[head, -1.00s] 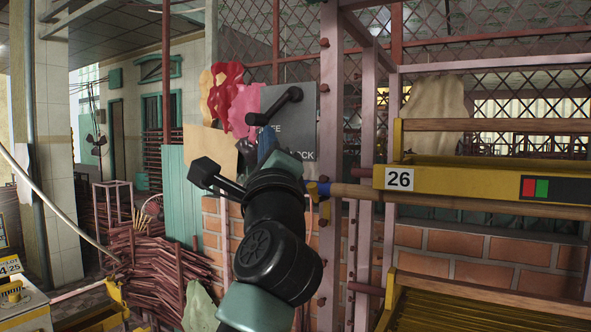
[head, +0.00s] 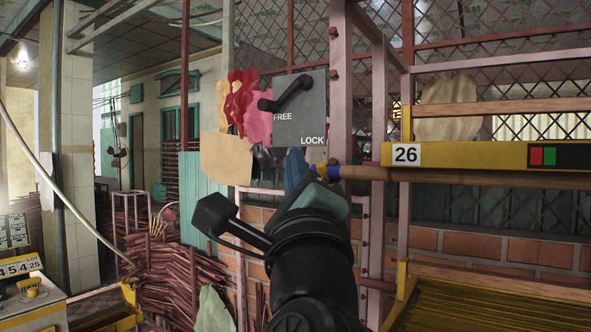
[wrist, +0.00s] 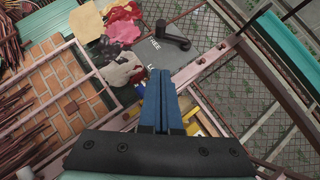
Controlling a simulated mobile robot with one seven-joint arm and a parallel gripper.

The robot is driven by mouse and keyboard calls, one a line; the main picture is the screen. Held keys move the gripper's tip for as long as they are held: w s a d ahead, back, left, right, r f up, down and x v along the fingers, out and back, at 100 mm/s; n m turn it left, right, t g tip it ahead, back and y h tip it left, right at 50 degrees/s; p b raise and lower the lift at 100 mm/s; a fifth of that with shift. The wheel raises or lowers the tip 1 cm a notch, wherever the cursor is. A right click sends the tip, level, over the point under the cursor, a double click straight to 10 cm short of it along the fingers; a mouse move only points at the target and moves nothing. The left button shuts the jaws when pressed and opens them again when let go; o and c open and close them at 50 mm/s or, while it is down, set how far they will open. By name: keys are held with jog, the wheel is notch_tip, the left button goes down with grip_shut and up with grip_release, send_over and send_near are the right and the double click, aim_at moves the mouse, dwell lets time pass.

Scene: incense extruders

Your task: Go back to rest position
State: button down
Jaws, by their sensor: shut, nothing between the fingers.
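My gripper (wrist: 163,100) shows two blue fingers pressed together with nothing between them in the wrist view. In the head view its blue fingers (head: 295,165) show small beyond my wrist, just below the grey panel (head: 314,112). The panel carries the words FREE and LOCK. Its black handle (head: 286,95) slants down to the left, with its end beside FREE. In the wrist view the handle (wrist: 172,36) lies beyond the fingertips and appears apart from them. Part of the gripper is hidden behind my arm in the head view.
A pink metal post (head: 341,90) stands just right of the panel. A yellow rack bar marked 26 (head: 460,155) and a wooden pole (head: 365,173) lie to the right. Red and pink cloths (head: 240,100) hang left. Bundled sticks (head: 180,275) lie below.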

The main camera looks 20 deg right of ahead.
jog(key=shift+s+d, duration=0.15)
jog(key=shift+r, duration=0.1)
jog(key=s+a+n+t+y, duration=0.2)
jog(key=s+a+n, duration=0.5)
jog(key=n, duration=0.6)
jog(key=s+a+r+n+t+y, duration=0.1)
jog(key=s+a+n+y, duration=0.3)
jog(key=n, duration=1)
jog(key=s+a+t, duration=0.1)
jog(key=s+a, duration=0.2)
jog(key=a, duration=0.1)
jog(key=shift+s+r+t, duration=0.25)
jog(key=shift+s+t, duration=0.1)
jog(key=shift+t, duration=0.05)
